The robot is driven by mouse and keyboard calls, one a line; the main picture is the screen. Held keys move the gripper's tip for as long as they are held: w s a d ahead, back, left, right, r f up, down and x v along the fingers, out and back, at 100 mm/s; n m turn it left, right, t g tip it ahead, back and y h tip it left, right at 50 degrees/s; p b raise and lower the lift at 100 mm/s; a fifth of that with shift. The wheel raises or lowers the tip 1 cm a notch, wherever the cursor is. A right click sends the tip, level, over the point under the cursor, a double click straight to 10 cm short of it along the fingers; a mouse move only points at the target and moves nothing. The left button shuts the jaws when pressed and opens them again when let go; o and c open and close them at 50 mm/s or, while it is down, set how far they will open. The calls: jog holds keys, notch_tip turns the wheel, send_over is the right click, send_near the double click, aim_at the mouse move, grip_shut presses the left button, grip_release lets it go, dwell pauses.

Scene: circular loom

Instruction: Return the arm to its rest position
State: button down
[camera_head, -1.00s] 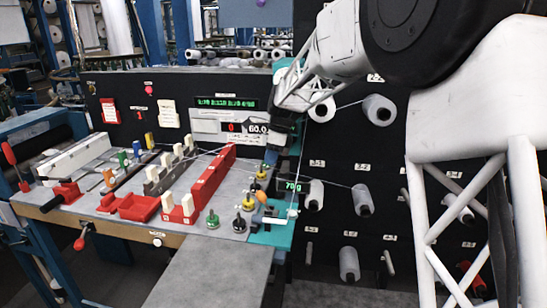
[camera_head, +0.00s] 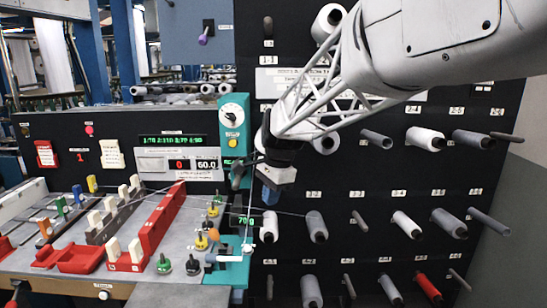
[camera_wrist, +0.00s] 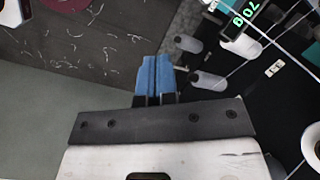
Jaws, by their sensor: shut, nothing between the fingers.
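My gripper (camera_head: 268,192) hangs from my white lattice arm in front of the black spool board, left of the middle of the head view. Its blue fingertips point down. In the wrist view the blue fingers (camera_wrist: 154,78) lie side by side, shut, with nothing between them. In the head view the gripper is just right of the teal scale panel and above a small white spool (camera_head: 268,226). It appears apart from the spool.
The black board (camera_head: 340,190) carries rows of pegs, several with grey or white spools (camera_head: 425,139) and one red spool (camera_head: 428,288). A thread runs to a spool (camera_head: 316,226) below the gripper. The grey workbench (camera_head: 190,265) with a red rack (camera_head: 158,222) is at the left.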

jog(key=s+d+f+n+t, duration=0.1)
jog(key=s+d+n, duration=0.2)
jog(key=s+d, duration=0.3)
jog(key=s+d+f+n+h, duration=0.1)
jog(key=s+d+n, duration=0.3)
jog(key=s, duration=1.2)
jog(key=s+d+f+n+t+h, duration=0.1)
jog(key=s+d+f+n, duration=0.2)
jog(key=s+d, duration=0.6)
jog(key=shift+s+f+n+t, duration=0.15)
jog(key=shift+s+n+t, duration=0.2)
jog(key=shift+s, duration=0.7)
